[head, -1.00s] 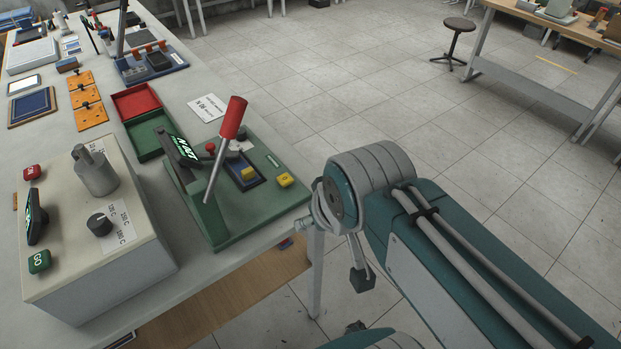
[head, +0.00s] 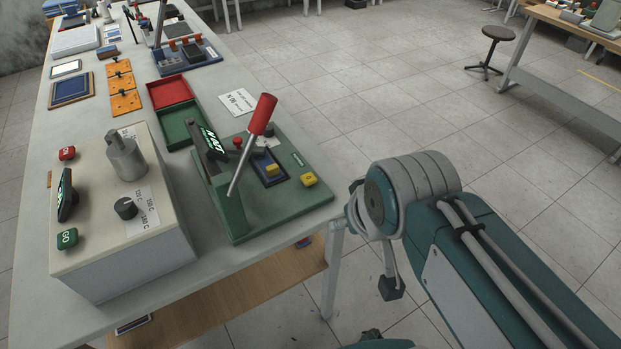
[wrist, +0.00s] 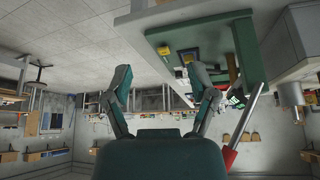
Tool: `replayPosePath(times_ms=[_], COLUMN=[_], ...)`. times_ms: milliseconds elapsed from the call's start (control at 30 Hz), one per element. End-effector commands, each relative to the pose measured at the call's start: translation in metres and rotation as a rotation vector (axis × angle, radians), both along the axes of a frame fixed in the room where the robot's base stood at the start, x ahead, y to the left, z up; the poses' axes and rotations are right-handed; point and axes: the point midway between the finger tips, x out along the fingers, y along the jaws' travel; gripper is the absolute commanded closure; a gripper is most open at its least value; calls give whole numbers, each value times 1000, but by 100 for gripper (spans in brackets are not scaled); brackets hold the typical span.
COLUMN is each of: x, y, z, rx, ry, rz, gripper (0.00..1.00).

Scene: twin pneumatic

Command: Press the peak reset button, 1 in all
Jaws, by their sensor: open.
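A green test stand (head: 270,212) sits at the bench's front right corner, with a red-handled lever (head: 262,114) and a tilted dark display (head: 211,140). A yellow button (head: 309,179) marked 0 is on its near right corner; it looks like the peak reset button, though its label is too small to confirm. A yellow block (head: 271,170) lies in the blue recess beside it. In the inverted wrist view, the yellow button (wrist: 163,50) shows beyond my gripper (wrist: 160,72), which is open and empty, apart from the stand. The head view does not show the gripper's fingers.
A beige control box (head: 140,245) with a grey cylinder, dial, red and green buttons stands left of the stand. Red (head: 170,91) and green (head: 184,124) trays and orange plates (head: 124,102) lie behind.

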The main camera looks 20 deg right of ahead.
Motion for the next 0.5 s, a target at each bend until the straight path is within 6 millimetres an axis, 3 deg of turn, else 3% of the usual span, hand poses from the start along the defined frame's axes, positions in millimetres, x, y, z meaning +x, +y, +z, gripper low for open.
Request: replayPosePath(times_ms=[33, 100, 133, 500], x=[0, 0, 0, 0], y=[0, 0, 0, 0], z=[0, 0, 0, 0], rx=[0, 0, 0, 0], ry=[0, 0, 0, 0], rz=[0, 0, 0, 0], gripper=[64, 95, 100, 100])
